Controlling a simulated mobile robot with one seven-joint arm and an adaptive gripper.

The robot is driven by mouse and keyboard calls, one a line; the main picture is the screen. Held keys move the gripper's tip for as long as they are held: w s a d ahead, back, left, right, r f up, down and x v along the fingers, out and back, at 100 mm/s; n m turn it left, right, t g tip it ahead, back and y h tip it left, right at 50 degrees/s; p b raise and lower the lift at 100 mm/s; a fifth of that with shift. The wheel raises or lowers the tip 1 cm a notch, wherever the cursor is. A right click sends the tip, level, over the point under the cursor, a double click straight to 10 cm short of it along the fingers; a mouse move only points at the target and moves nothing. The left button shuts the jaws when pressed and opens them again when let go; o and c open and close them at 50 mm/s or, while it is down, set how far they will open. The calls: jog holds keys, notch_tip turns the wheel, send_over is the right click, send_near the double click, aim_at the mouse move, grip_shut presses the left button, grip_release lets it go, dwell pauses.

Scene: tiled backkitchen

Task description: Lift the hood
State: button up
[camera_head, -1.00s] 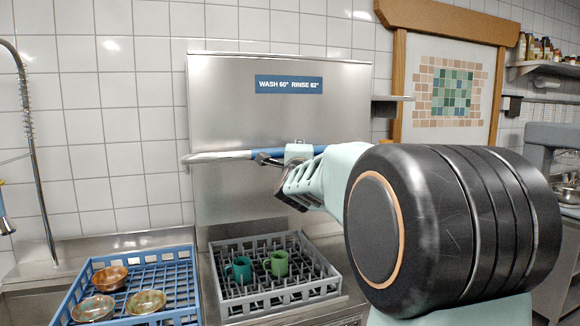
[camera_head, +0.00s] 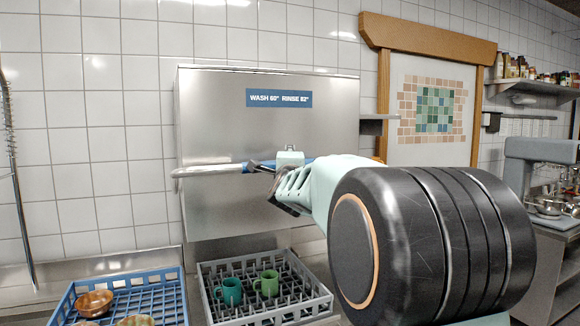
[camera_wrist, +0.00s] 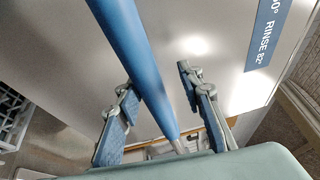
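The hood (camera_head: 225,120) is a steel box with a blue label, standing against the tiled wall behind and above the grey rack. Its bar handle (camera_head: 205,171) runs across the front, with a blue grip section that also shows in the wrist view (camera_wrist: 130,45). My gripper (camera_head: 268,167) is at this blue section. In the wrist view my gripper (camera_wrist: 158,100) has its two fingers apart, one on each side of the blue bar. A gap shows between the bar and the right finger. The left finger is close to the bar; contact cannot be told.
A grey rack (camera_head: 283,315) holds a teal mug (camera_head: 229,291) and a green mug (camera_head: 267,284) below the hood. A blue rack (camera_head: 172,300) with copper-coloured bowls (camera_head: 94,303) stands left. A small shelf (camera_head: 378,126) is right of the hood, beside a wood-framed mosaic panel (camera_head: 433,108).

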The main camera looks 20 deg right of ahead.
jog(key=shift+o, duration=1.1)
jog(key=shift+a+r, duration=0.1)
jog(key=shift+r, duration=0.4)
jog(key=shift+f, duration=0.15)
jog(key=shift+f, duration=0.2)
jog(key=shift+s, duration=0.25)
jog(key=v, duration=0.7)
jog(key=shift+w+a, duration=0.1)
